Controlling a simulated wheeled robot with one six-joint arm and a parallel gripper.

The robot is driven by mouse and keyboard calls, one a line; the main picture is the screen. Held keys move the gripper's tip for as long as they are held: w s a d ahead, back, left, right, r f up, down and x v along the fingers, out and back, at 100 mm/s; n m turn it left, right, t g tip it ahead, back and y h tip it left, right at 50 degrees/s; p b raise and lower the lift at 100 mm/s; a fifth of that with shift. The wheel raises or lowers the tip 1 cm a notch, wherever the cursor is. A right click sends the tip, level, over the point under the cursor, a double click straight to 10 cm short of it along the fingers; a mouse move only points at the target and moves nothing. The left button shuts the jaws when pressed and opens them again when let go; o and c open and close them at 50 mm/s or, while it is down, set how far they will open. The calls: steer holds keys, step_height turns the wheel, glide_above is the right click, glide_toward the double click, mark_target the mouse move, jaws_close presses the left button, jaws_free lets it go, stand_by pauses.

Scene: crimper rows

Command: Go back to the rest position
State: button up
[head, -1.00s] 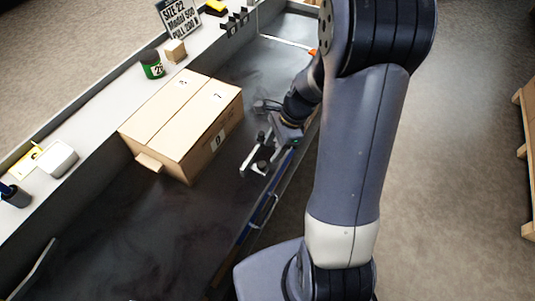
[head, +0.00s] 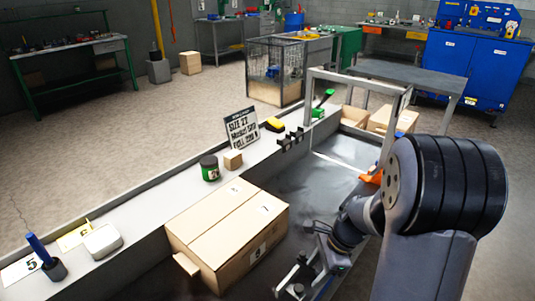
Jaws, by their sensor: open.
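My gripper (head: 292,282) shows at the lower middle of the head view, low over the dark worktop. Its two fingers are apart, with nothing seen between them. It is to the right of a closed cardboard box (head: 228,236) and apart from it.
A ledge (head: 140,207) beside the worktop carries a green jar (head: 209,168), a small wooden block (head: 233,160), a sign (head: 241,129) and a white case (head: 103,240). A metal frame (head: 358,82) stands at the worktop's far end. Open floor lies left.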

mark_target(298, 286)
steer(key=b+x, duration=0.1)
steer(key=x, duration=0.6)
steer(key=shift+a+f, duration=0.15)
steer(key=shift+f, duration=0.05)
steer(key=shift+w+a+f, duration=0.1)
steer(key=shift+a+f, duration=0.05)
steer(key=shift+w+a, duration=0.15)
steer(key=shift+w, duration=0.1)
